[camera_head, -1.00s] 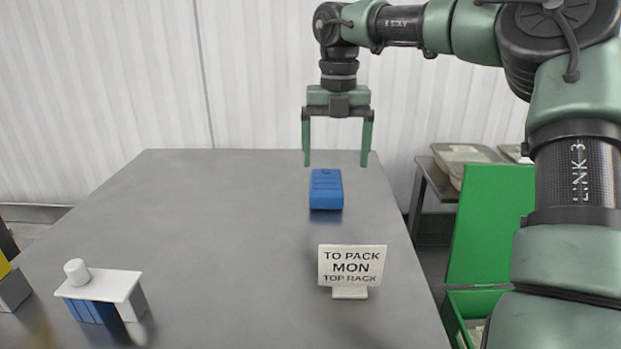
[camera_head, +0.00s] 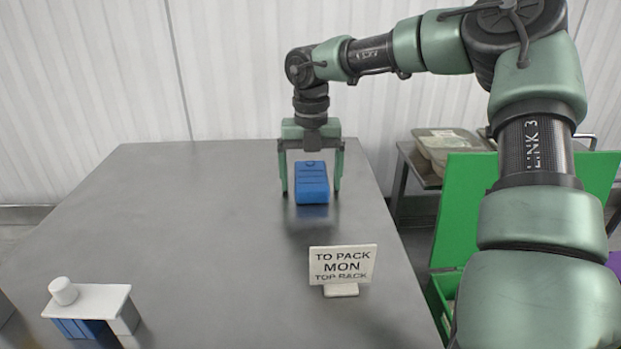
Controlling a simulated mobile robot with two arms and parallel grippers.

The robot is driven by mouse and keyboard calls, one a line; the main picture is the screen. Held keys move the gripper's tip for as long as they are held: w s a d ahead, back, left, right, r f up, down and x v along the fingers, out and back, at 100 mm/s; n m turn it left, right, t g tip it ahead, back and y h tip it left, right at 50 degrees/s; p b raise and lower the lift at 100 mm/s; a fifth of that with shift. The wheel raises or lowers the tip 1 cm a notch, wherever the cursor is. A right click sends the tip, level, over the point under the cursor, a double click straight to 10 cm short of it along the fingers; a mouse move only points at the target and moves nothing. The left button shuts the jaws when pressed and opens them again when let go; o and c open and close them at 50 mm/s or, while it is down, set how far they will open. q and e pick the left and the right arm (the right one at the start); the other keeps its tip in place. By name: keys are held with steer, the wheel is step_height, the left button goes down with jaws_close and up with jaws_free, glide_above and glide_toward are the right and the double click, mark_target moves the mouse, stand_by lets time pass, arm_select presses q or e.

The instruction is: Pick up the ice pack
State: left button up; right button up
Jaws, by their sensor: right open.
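A blue ice pack (camera_head: 312,184) lies on the steel table (camera_head: 200,215) towards its far right. My right gripper (camera_head: 311,192) points down with its two green fingers apart, one on each side of the ice pack. A small gap shows between each finger and the pack, so it is not clamped. The fingertips are low, close to the table top. My left gripper is not in the picture.
A white sign (camera_head: 342,265) reading "TO PACK MON TOP RACK" stands in front of the pack. A small white-topped stand (camera_head: 100,300) is at the front left. An open green box (camera_head: 445,295) is beyond the table's right edge. The middle of the table is clear.

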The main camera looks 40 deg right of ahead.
steer(key=shift+s+r, duration=0.1)
steer(key=shift+s, duration=0.05)
steer(key=c, duration=1.8)
steer(key=shift+r, duration=0.1)
